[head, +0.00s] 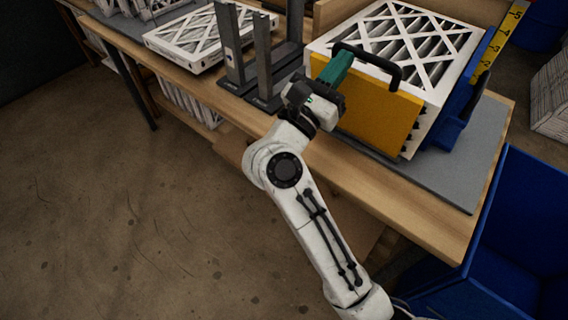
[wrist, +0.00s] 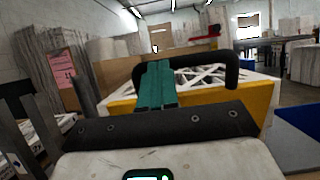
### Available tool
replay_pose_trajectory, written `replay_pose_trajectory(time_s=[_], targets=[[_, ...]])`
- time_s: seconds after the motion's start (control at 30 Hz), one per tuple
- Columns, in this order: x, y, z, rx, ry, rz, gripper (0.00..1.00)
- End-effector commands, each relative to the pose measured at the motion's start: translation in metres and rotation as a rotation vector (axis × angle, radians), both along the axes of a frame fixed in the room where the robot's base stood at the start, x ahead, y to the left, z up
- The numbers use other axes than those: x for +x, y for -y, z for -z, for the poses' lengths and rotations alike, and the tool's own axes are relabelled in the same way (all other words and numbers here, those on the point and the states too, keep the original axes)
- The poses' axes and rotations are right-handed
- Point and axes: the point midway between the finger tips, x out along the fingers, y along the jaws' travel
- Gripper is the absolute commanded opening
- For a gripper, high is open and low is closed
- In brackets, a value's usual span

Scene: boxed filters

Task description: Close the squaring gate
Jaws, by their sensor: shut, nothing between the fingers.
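The squaring gate is a yellow panel (head: 365,108) with a black arched handle (head: 385,60) on its top edge. It stands upright along the near face of a stack of white-framed filters (head: 410,35). The gate also shows in the wrist view (wrist: 258,95), with its handle (wrist: 232,72) arching over it. My gripper (head: 343,55) has teal fingers, pressed together and empty. They are at the left end of the handle, on the near side of the gate; in the wrist view the fingers (wrist: 157,68) overlap the handle's left part. I cannot tell whether they touch it.
A blue wall (head: 465,95) with a yellow measuring scale (head: 498,42) borders the stack's right side. Dark metal uprights (head: 262,50) stand left of my gripper. Another filter (head: 205,35) lies farther left on the wooden bench (head: 400,205). A blue bin (head: 520,240) is at lower right.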

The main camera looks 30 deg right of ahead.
Motion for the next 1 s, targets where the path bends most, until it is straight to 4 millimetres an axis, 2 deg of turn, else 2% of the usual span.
replay_pose_trajectory(time_s=[0.03,0.33,1.0], targets=[[0.001,0.005,-0.007,0.020,-0.006,0.002,0.00],[0.006,0.020,-0.007,0.089,-0.029,0.001,0.00],[0.009,0.021,-0.002,0.096,-0.032,0.001,0.00]])
